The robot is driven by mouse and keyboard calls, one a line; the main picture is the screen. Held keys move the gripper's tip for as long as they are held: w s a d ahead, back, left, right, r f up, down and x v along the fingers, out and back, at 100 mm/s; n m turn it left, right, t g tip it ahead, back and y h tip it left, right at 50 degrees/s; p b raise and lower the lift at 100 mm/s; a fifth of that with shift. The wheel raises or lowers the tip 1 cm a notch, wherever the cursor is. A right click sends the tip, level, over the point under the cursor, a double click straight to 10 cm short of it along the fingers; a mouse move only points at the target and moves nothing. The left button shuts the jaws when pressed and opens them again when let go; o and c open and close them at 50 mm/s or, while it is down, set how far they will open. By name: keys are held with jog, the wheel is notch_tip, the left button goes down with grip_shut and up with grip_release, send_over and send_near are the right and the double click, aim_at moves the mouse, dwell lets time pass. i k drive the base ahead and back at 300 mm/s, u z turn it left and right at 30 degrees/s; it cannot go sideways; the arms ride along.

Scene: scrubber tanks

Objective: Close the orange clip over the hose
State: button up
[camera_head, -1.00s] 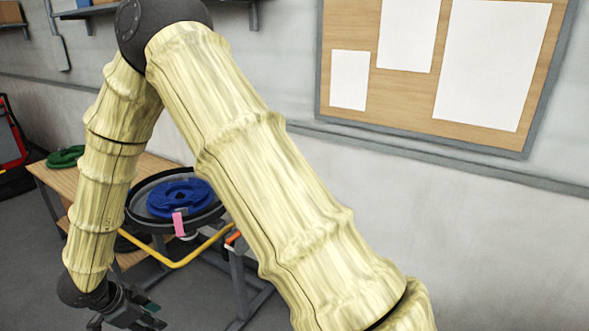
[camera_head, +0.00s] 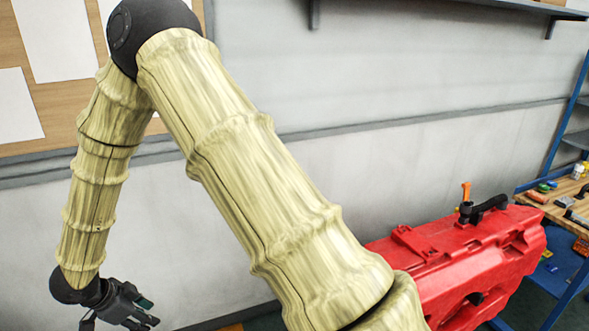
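The orange clip (camera_head: 465,191) stands upright on top of a red tank (camera_head: 465,262) at the right. A short black hose-like part (camera_head: 488,207) lies beside the clip's base on the tank. The clip looks raised and not folded over the black part, though it is small at this distance. My gripper (camera_head: 117,318) hangs at the lower left, far from the tank. Its dark fingers appear spread, with nothing seen between them; their tips are near the bottom edge of the picture.
A wooden-topped workbench (camera_head: 558,212) with several small items stands right of the tank, beside a blue shelf rack (camera_head: 570,125). A grey wall (camera_head: 380,70) with a shelf (camera_head: 450,8) is behind. My arm covers the left and middle of the view.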

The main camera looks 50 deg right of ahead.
aim_at(466, 186)
jog(key=z, duration=0.4)
jog(key=i, duration=1.75)
jog(key=z, duration=1.95)
jog(key=i, duration=1.45)
jog(key=z, duration=1.65)
